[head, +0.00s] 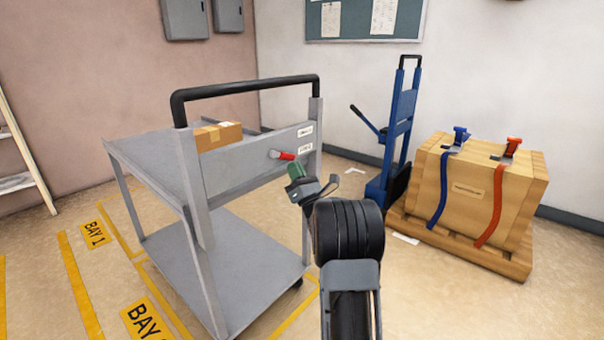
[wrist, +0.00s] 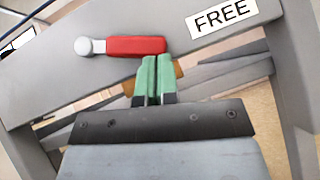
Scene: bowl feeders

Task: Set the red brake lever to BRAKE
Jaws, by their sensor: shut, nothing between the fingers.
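The red brake lever (head: 285,156) sits on the grey end panel of the cart (head: 240,165). In the wrist view the red lever (wrist: 136,45) lies roughly level, with its light round pivot (wrist: 83,46) at the left end. A white label reading FREE (wrist: 222,17) is above and right of the lever's tip. My gripper (wrist: 153,62) is shut and empty, its green fingertips just below the right part of the red grip. I cannot tell whether they touch it. In the head view my gripper (head: 295,170) is just below the lever. The panel's two labels (head: 305,139) are too small to read there.
A cardboard box (head: 218,135) lies on the cart's top shelf, under a black push handle (head: 245,86). A blue hand truck (head: 400,120) and a strapped wooden crate (head: 470,190) on a pallet stand to the right. Yellow bay lines mark the floor at left.

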